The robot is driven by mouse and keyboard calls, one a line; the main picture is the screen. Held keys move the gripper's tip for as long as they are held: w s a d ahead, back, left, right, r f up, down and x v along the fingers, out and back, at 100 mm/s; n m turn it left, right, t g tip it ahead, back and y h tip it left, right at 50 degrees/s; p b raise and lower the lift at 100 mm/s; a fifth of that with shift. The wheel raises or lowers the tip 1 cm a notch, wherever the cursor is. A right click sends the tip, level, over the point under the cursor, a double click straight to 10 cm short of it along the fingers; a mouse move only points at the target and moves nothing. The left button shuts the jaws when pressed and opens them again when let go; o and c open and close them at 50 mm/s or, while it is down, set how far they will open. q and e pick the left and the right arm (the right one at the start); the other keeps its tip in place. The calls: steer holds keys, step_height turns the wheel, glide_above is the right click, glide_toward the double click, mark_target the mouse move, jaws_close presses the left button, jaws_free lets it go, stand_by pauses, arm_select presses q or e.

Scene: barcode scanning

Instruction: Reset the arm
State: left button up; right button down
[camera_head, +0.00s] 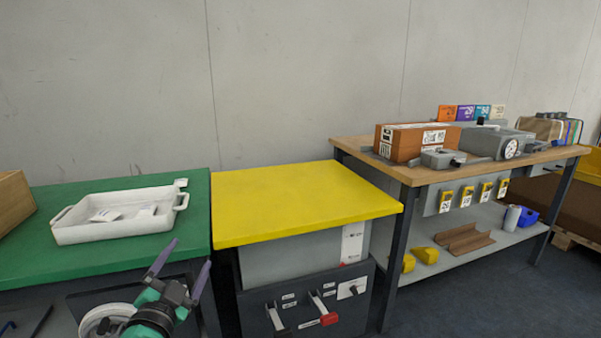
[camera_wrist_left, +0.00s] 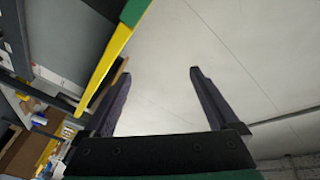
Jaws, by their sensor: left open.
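My left gripper (camera_head: 180,268) is at the bottom of the head view, in front of the green table's front edge. Its two dark fingers are spread apart with nothing between them. In the left wrist view the open fingers (camera_wrist_left: 150,90) point toward the bare grey wall, and the yellow table edge (camera_wrist_left: 108,68) shows at the left. My right gripper is not in either view.
A white tray (camera_head: 75,233) with small white items stands on the green table (camera_head: 130,262). The yellow table (camera_head: 300,200) is bare. A wooden-topped bench (camera_head: 400,172) at the right holds a brown box (camera_head: 400,145) and grey devices. A wooden box (camera_head: 14,205) is at far left.

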arm_select(q)
steer(key=s+f+n+g, duration=0.3)
steer(key=s+f+g, duration=0.4)
steer(key=f, duration=0.7)
steer(key=s+f+n+g, duration=0.4)
steer(key=s+f+g, duration=0.2)
steer(key=s+f, duration=0.6)
steer(key=s+d+f+g+p, duration=0.2)
steer(key=s+f+g+p, duration=0.3)
steer(key=s+f+p, duration=0.75)
steer(key=s+a+r+p, duration=0.1)
steer(key=s+a+p, duration=0.1)
steer(key=s+p, duration=0.3)
steer(key=s+a+r+p, duration=0.1)
steer(key=s+a+p, duration=0.1)
steer(key=s+p, duration=0.4)
steer(key=p, duration=0.4)
steer(key=shift+a+r+p, duration=0.25)
steer(key=shift+r+p, duration=0.15)
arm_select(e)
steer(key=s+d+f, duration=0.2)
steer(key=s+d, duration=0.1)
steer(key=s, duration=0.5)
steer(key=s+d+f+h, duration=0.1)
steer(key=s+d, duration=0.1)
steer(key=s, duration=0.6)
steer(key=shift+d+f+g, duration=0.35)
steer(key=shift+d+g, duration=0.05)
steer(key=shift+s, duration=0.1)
